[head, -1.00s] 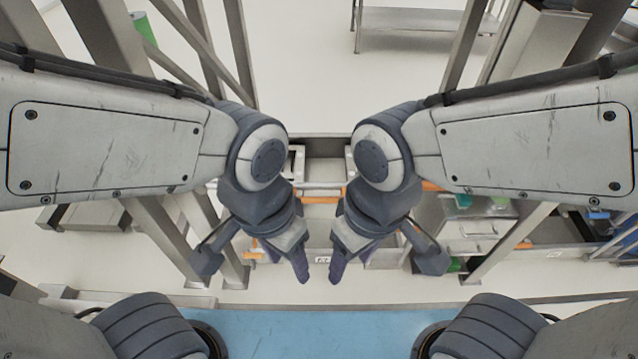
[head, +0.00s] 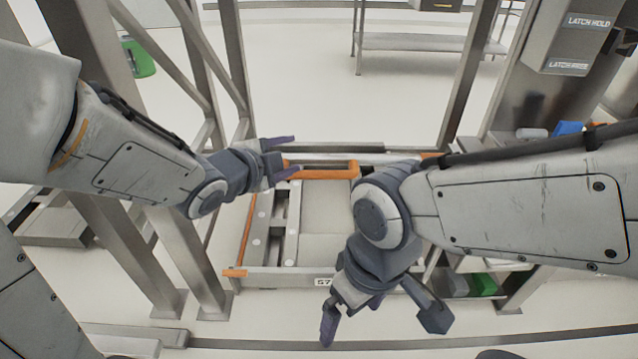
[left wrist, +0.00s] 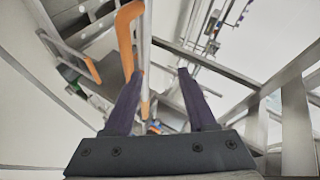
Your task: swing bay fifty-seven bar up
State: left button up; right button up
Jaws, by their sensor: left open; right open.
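The bay marked 57 (head: 323,281) stands low in the middle of the head view, a grey metal frame with a numbered front plate. Its orange bar (head: 330,175) lies across the bay's far part, with a bent end at the right. My left gripper (head: 288,157) is open at the bar's left end, fingers pointing right. In the left wrist view an orange bent bar (left wrist: 126,38) shows by the left fingertip; I cannot tell whether they touch. My right gripper (head: 350,318) is open, pointing down in front of the bay, and its arm hides the bay's right side.
Steel posts (head: 232,70) with braces stand on the left. A grey box lettered LATCH HOLD (head: 575,40) is at the upper right. A metal bench (head: 425,42) stands behind. Green and blue items sit at the right. Open floor lies beyond the bay.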

aim_at(320, 174)
pick_arm(q)
jog(key=f+m+h+b, duration=0.1)
jog(key=f+b, duration=0.1)
jog(key=b, duration=0.1)
jog(key=f+m+t+h+b, duration=0.1)
jog(key=f+m+b, duration=0.1)
jog(key=f+b, duration=0.1)
jog(key=w+f+m+h+b, duration=0.1)
jog(key=f+m+b, duration=0.1)
jog(key=f+b, duration=0.1)
jog(key=shift+a+t, duration=0.25)
jog(key=shift+t, duration=0.05)
pick_arm(e)
notch_tip(320, 174, down, 19)
jog(key=b, duration=0.7)
pick_arm(q)
jog(key=w+d+m+h+p, duration=0.1)
jog(key=d+p, duration=0.1)
jog(key=w+d+f+m+h+p, duration=0.1)
jog(key=w+d+m+h+p, duration=0.3)
jog(key=p, duration=0.1)
jog(key=shift+d+f, duration=0.25)
jog(key=shift+d, duration=0.05)
pick_arm(e)
notch_tip(320, 174, up, 7)
pick_arm(q)
jog(key=shift+c, duration=0.4)
grip_shut()
